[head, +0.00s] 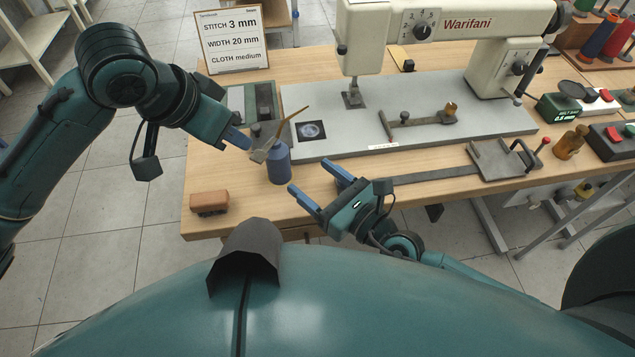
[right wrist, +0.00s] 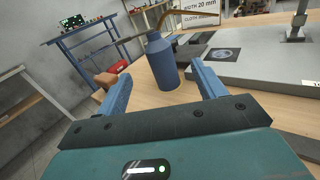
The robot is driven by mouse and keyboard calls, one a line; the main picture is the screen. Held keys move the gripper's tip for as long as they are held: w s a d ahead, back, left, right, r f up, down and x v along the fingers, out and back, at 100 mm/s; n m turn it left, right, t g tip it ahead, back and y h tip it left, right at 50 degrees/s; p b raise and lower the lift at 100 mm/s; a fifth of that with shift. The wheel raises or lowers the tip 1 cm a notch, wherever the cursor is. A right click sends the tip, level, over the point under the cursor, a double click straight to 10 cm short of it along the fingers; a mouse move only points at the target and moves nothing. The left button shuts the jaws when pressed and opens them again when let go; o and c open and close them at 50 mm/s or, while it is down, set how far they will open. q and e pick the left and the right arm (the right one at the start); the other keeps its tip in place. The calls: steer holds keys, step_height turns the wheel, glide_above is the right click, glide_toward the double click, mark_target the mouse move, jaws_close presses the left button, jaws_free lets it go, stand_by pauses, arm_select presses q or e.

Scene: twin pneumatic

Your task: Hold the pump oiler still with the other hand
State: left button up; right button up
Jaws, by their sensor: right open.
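The pump oiler is a blue bottle (head: 279,166) with a brass-coloured spout and a grey lever at its top. It stands upright near the table's front edge. My right gripper (head: 310,175) is open and empty, with its fingertips pointing at the bottle from the right. In the right wrist view the bottle (right wrist: 163,66) appears between the two fingers (right wrist: 160,90), a little beyond their tips. My left gripper (head: 243,138) is beside the oiler's top on the left, close to the lever. Its jaw gap and any contact with the lever are unclear.
A brown block (head: 209,202) lies left of the bottle near the front edge. The sewing machine's pale bed (head: 430,115) lies behind and to the right. A sign (head: 232,40) stands at the back. A metal slide plate (head: 500,160) lies further right.

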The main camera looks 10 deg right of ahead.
mark_target(270, 148)
steer(key=shift+s+f+n, duration=0.15)
steer(key=shift+f+n, duration=0.1)
steer(key=shift+n, duration=0.05)
steer(key=shift+a, duration=0.2)
steer(key=x, duration=1.3)
steer(key=c, duration=1.2)
steer(key=shift+c, duration=0.2)
arm_select(q)
jaws_close()
stand_by(1.3)
